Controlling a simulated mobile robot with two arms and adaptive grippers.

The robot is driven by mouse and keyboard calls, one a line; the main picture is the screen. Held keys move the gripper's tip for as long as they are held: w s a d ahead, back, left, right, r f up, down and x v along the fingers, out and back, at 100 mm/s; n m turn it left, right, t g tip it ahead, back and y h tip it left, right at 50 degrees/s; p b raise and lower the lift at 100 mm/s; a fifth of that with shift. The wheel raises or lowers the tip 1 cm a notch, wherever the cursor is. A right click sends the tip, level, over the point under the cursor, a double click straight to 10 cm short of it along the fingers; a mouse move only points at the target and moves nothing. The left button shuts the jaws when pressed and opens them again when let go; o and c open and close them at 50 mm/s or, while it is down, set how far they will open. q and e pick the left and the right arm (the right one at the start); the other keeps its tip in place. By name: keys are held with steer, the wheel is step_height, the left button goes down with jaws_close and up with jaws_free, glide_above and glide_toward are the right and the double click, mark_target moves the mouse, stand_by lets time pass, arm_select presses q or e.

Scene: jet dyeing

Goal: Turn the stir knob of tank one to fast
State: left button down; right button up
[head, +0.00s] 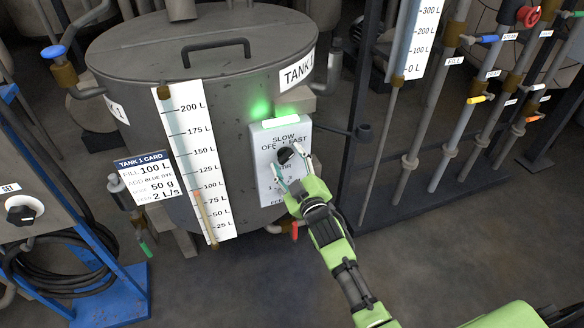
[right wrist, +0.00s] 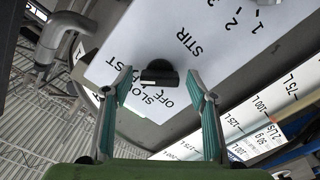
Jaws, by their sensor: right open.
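Tank one (head: 215,75) is a grey lidded vessel in the head view. On its front right is a white control panel (head: 265,180) marked SLOW, OFF, FAST and STIR. The black stir knob (head: 284,154) sits on this panel, partly hidden by my fingers. In the right wrist view the knob (right wrist: 158,74) shows between the fingertips, with gaps on both sides. My right gripper (head: 289,163) is open at the knob, and its two fingers (right wrist: 160,82) also show in the right wrist view. I cannot tell which mark the knob points to. My left gripper is out of view.
A green light (head: 281,122) glows above the panel. The tank 1 card (head: 147,177) and a litre scale (head: 195,130) are to the left. A dark frame with pipes and coloured valves (head: 440,130) stands to the right. Bare floor (head: 440,240) is in front.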

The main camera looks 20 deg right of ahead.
steer(key=s, duration=1.1)
steer(key=shift+s+d, duration=0.2)
steer(key=shift+s, duration=0.2)
